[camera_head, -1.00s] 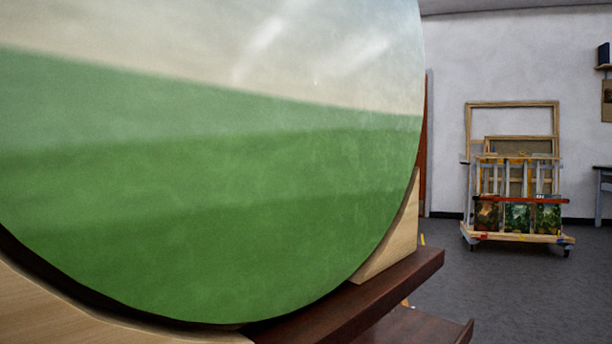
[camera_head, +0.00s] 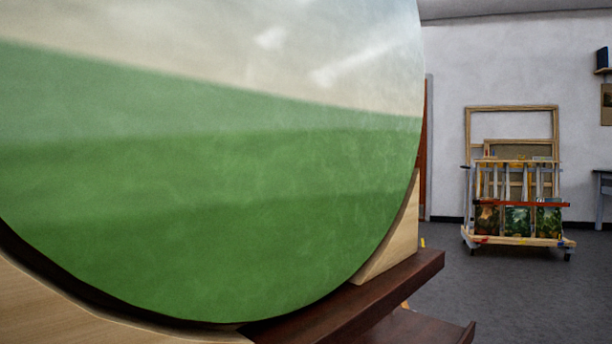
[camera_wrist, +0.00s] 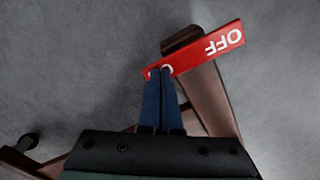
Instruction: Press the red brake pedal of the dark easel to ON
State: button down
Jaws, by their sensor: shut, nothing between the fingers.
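The red brake pedal (camera_wrist: 208,53) shows in the wrist view as a flat, tilted bar. White letters reading OFF appear upside down at its right end; the left end has white marks partly hidden by my fingertips. My gripper (camera_wrist: 160,72) is shut and empty, its two blue fingers together, with the tips overlapping the pedal's left end. Whether they touch it I cannot tell. The dark easel shows as brown wooden beams (camera_wrist: 218,108) under and beside the pedal. In the head view its dark ledge (camera_head: 405,284) stands below a large round green painting (camera_head: 220,210).
The round painting fills most of the head view and hides what is behind it. A wheeled wooden rack (camera_head: 515,240) with frames and small pictures stands at the right, by the wall. Grey floor (camera_head: 500,285) is open between.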

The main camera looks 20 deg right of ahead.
jog(key=shift+r, duration=0.1)
notch_tip(320, 180, up, 7)
jog(key=p, duration=0.8)
